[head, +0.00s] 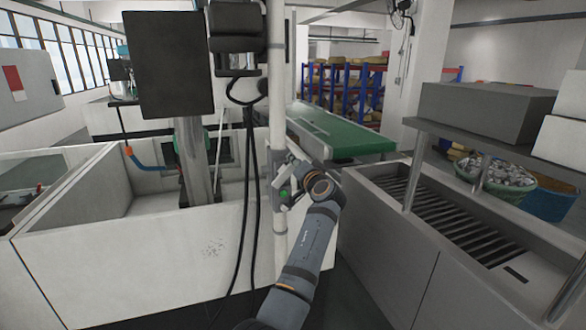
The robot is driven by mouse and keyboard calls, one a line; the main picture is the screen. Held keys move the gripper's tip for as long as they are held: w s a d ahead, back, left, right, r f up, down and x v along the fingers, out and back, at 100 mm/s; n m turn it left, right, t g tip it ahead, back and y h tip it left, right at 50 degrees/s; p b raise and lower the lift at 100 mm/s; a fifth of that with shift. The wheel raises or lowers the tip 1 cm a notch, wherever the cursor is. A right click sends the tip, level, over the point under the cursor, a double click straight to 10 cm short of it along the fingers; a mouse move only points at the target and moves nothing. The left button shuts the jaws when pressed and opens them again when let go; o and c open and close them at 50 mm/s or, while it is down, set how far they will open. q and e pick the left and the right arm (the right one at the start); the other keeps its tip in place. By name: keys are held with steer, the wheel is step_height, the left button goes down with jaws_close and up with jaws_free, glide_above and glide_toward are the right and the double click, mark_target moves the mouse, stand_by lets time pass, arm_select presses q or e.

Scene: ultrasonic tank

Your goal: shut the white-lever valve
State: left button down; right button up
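A white vertical pipe (279,100) stands near the middle of the head view. A small grey fitting with a green spot (284,194) sits on it at mid height and looks like the valve. The white lever is not clearly distinguishable; my gripper and wrist crowd this spot. My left arm rises from the bottom edge, slightly left of centre, and its wrist bends left toward the pipe. My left gripper (287,173) is at the fitting, touching or very close to it. Its fingers are too small and overlapped to tell open from shut. My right gripper is not in view.
Black cables (248,180) hang just left of the pipe. A white tank (130,262) fills the left, with a dark panel (176,64) above it. A grey slatted bench (385,262) stands at the right. A green conveyor (335,131) lies behind.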

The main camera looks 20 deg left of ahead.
arm_select(q)
steer(key=m, duration=0.1)
steer(key=f+m+b, duration=0.1)
steer(key=m, duration=0.1)
steer(key=d+m, duration=0.1)
steer(key=shift+w+f, duration=0.35)
steer(key=shift+w+d+f+m+b, duration=0.15)
steer(key=shift+f+m, duration=0.3)
steer(key=shift+m, duration=0.85)
steer(key=shift+s+a+f+m+b, duration=0.1)
steer(key=shift+f+m+b, duration=0.25)
steer(key=shift+m, duration=0.95)
steer(key=shift+f, duration=0.2)
steer(key=c, duration=1.1)
jaws_free()
steer(key=shift+d, duration=0.1)
